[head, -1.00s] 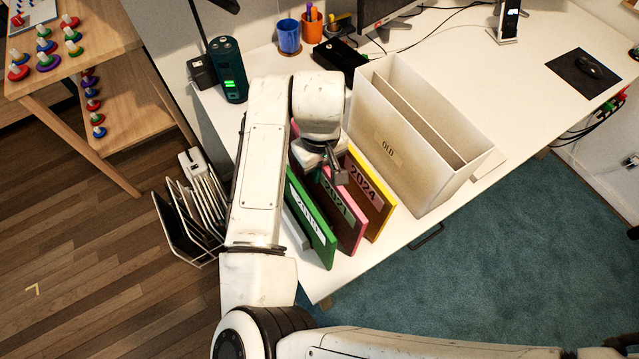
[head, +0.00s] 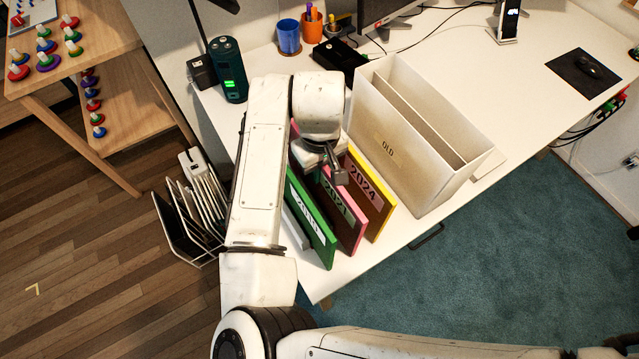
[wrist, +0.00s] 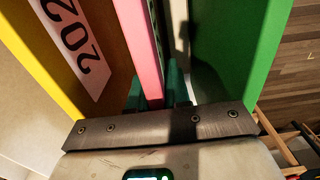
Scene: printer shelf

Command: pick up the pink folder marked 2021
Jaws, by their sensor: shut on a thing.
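The pink folder marked 2021 (head: 344,222) stands upright on the white desk, between the green folder (head: 318,232) and the yellow folder marked 2024 (head: 377,205). In the wrist view the pink folder's edge (wrist: 143,45) runs down between my fingers. My gripper (head: 338,172) reaches down from above and is shut on the pink folder; its fingers (wrist: 157,92) show one on each side of that edge. The green folder (wrist: 230,50) is to the right there and the yellow one (wrist: 40,60) to the left. My wrist hides the folders' back top parts in the head view.
A white box marked OLD (head: 400,165) with open compartments stands right of the folders. A dark green cylinder (head: 228,72), a blue cup (head: 289,37) and a black box (head: 340,58) stand behind. The desk's right part is mostly clear, with a mouse on a dark pad (head: 583,72).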

